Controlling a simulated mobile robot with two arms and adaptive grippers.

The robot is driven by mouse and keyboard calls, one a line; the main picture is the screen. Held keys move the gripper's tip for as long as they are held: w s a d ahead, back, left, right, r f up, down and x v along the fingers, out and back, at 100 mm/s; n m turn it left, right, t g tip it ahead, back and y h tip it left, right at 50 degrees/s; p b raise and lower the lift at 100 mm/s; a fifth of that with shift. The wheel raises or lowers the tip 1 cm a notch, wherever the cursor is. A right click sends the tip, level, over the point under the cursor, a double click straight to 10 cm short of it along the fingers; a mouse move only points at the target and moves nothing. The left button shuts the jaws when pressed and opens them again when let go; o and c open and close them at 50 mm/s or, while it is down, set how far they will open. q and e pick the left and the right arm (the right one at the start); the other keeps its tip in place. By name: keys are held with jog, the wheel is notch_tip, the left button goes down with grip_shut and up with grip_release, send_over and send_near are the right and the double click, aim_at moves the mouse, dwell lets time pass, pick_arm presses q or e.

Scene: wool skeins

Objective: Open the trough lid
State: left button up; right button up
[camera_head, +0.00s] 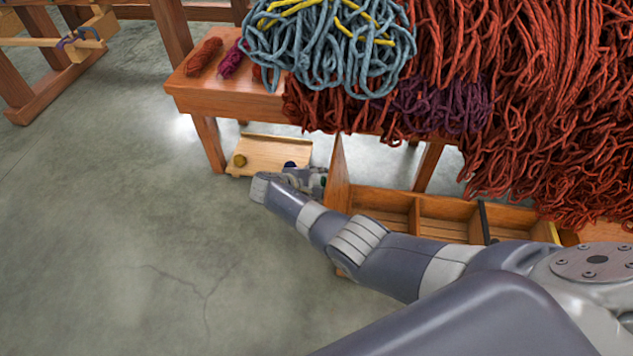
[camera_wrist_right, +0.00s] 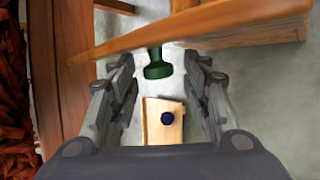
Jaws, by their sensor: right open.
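The wooden trough (camera_head: 400,197) stands on the floor beneath the red wool, its visible compartments uncovered. An upright wooden panel (camera_head: 338,178), which looks like its lid, rises at the trough's left end. It shows edge-on in the right wrist view (camera_wrist_right: 190,28). A dark green knob (camera_wrist_right: 158,68) sticks out beside that panel. My right gripper (camera_head: 305,178) is by the panel's left face. Its fingers in the wrist view (camera_wrist_right: 160,88) are apart, on either side of the knob, with gaps showing. My left gripper is not in view.
A light wooden board (camera_head: 275,152) with a yellow knob (camera_head: 239,160) and a dark blue knob (camera_head: 290,165) lies beyond my gripper. A wooden bench (camera_head: 225,95) bears blue, red and purple wool above.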

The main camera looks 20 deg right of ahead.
jog(key=v, duration=1.2)
dwell(0.3)
